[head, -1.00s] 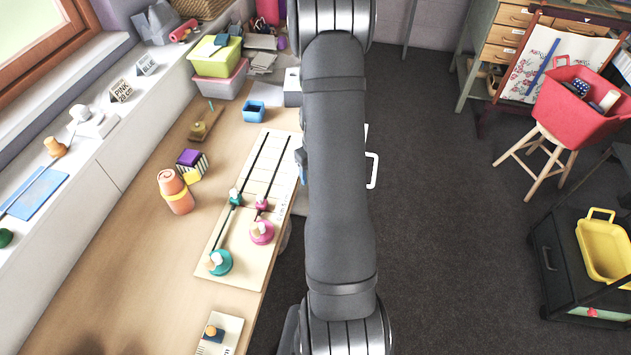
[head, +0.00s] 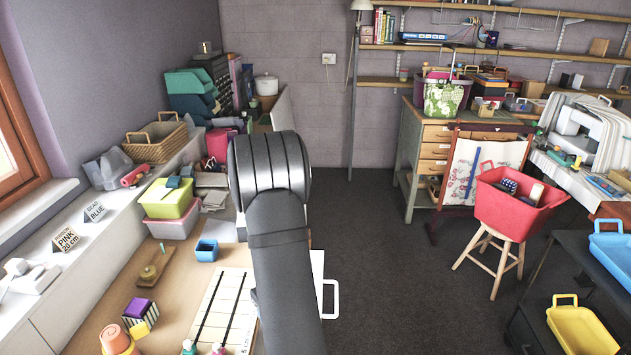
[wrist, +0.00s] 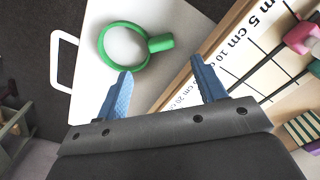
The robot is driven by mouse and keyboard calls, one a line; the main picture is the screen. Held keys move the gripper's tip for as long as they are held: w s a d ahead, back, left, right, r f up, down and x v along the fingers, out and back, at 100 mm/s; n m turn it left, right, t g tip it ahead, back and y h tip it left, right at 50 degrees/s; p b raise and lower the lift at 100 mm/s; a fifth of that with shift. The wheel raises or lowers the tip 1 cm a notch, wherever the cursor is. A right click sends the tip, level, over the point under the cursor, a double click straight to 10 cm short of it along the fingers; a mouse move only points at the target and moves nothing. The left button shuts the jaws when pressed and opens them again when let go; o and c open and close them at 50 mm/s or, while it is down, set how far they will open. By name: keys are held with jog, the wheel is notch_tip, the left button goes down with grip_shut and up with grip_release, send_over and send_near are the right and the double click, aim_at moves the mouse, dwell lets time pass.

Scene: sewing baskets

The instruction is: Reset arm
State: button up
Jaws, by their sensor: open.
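My gripper (wrist: 162,88) shows in the wrist view with its two blue fingers apart and nothing between them. A green-rimmed magnifying glass (wrist: 151,44) lies on a white surface (wrist: 181,16) just beyond the fingertips, apart from them. In the head view my arm blocks the gripper and the magnifying glass from sight.
A board with black lines (head: 222,310) lies on the wooden table; its cm marks show in the wrist view (wrist: 262,45). A striped block (head: 141,313), orange cups (head: 117,340) and a blue box (head: 206,250) stand nearby. A red basket (head: 515,205) sits on a stool. The dark floor is open.

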notch_tip(320, 180, down, 9)
jog(key=shift+f, duration=0.2)
jog(key=shift+r, duration=0.9)
jog(key=shift+f, duration=0.1)
